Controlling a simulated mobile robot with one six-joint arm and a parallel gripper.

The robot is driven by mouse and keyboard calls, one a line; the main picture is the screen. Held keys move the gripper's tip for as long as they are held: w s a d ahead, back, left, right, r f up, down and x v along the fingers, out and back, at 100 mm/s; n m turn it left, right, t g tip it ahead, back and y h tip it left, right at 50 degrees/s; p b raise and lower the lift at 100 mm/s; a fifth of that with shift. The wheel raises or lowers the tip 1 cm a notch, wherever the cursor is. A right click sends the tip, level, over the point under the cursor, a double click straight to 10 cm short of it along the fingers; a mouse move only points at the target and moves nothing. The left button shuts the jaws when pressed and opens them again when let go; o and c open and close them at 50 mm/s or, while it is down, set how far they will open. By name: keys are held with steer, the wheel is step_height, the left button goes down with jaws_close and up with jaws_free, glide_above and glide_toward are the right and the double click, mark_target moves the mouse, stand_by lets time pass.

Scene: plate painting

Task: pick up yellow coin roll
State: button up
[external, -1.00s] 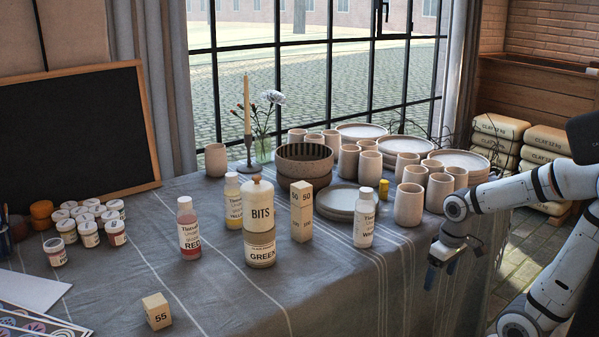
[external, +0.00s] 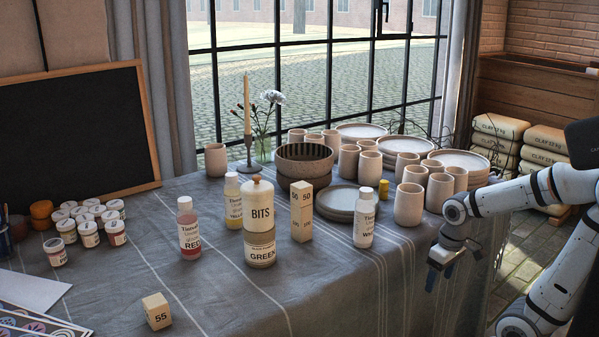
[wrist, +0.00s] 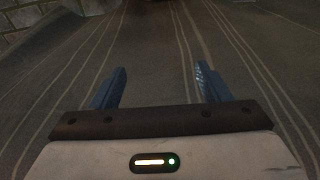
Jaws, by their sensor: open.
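The yellow coin roll (external: 384,189) is a small yellow cylinder standing upright on the table. It is between the white-paint bottle and the pale cups, beside the stacked plates. My gripper (external: 430,283) hangs at the table's right front edge, to the right of and nearer than the coin roll, and apart from it. In the wrist view my gripper's two blue fingers (wrist: 160,88) are spread with nothing between them. The striped cloth lies ahead of them, and the coin roll does not show there.
A white-paint bottle (external: 364,217) stands just left of the roll and a cup (external: 408,204) just right. Stacked plates (external: 335,203) lie behind the bottle. A block tower (external: 302,211) and a BITS jar (external: 259,222) stand farther left. The front right cloth (external: 350,285) is clear.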

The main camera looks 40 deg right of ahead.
steer(key=c, duration=0.4)
steer(key=w+a+r+n+g+y+p, duration=0.1)
steer(key=w+a+r+g+p, duration=0.1)
steer(key=w+r+p, duration=0.4)
steer(key=w+a+r+n+g+p, duration=0.1)
steer(key=w+r+n+g+p, duration=0.15)
steer(key=r+p, duration=0.65)
steer(key=w+a+r+n+g+y+p, duration=0.1)
steer(key=w+a+r+p, duration=0.1)
steer(key=w+r+p, duration=0.4)
steer(key=n+t+h+p, duration=0.2)
steer(key=n+t+p, duration=0.2)
steer(key=p, duration=0.2)
glide_above(384, 181)
steer(key=shift+d+f+m, duration=0.15)
steer(key=shift+f+m, duration=0.1)
steer(key=shift+f, duration=0.55)
steer(key=shift+d+f, duration=0.15)
steer(key=shift+f, duration=0.15)
steer(key=f, duration=0.7)
steer(key=shift+a+f+b, duration=0.1)
steer(key=shift+a+b, duration=0.15)
steer(key=shift+b, duration=0.05)
